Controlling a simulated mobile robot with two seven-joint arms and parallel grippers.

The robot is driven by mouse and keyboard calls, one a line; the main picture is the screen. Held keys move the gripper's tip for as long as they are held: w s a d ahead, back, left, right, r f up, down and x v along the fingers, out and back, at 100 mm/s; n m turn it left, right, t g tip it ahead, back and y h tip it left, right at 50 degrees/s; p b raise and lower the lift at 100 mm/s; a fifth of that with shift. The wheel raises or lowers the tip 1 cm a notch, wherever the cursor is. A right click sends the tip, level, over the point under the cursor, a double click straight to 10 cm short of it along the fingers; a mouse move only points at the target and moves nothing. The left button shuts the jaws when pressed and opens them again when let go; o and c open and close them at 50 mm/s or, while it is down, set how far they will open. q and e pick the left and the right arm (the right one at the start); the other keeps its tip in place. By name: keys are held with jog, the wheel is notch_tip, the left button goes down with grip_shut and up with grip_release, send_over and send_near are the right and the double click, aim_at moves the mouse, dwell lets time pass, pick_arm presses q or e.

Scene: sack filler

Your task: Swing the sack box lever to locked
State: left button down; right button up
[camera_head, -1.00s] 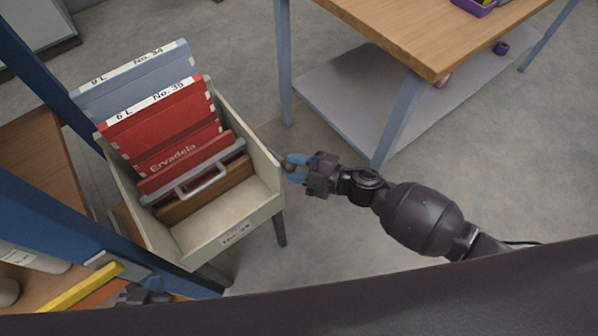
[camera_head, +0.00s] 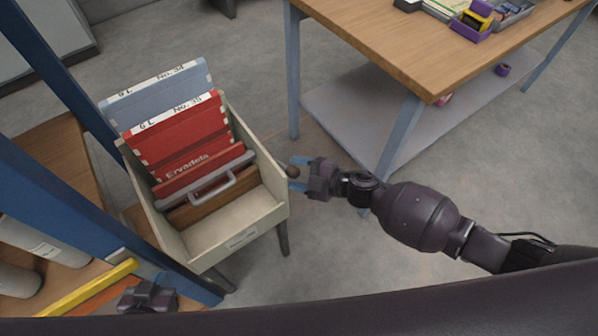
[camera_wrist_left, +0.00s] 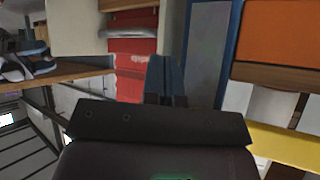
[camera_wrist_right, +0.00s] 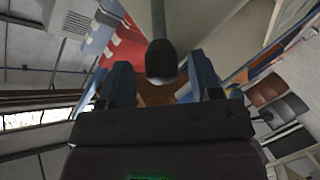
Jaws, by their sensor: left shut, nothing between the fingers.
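The sack box (camera_head: 238,237) is a cream open-topped box on legs, holding red packs (camera_head: 178,135), a blue-grey pack (camera_head: 157,92) and a grey handle bar (camera_head: 211,188). A dark lever knob (camera_head: 292,171) sticks out at the box's right side. My right gripper (camera_head: 296,173) is there with its blue fingers open, one on each side of the knob. In the right wrist view the knob (camera_wrist_right: 161,60) stands between the fingers, with gaps visible. The lever's arm is mostly hidden. My left gripper (camera_wrist_left: 166,80) is shut and empty, low at the left by the shelf.
A blue-framed shelf (camera_head: 60,190) with yellow and orange items stands close on the left. A wooden-topped table (camera_head: 430,50) with a lower shelf stands at the back right. Grey floor (camera_head: 330,260) is free between the box and my right arm.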

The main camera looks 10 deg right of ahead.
jog(key=shift+d, duration=0.15)
jog(key=p+v, duration=0.1)
jog(key=v, duration=0.9)
jog(key=shift+s+d, duration=0.2)
jog(key=shift+d, duration=0.05)
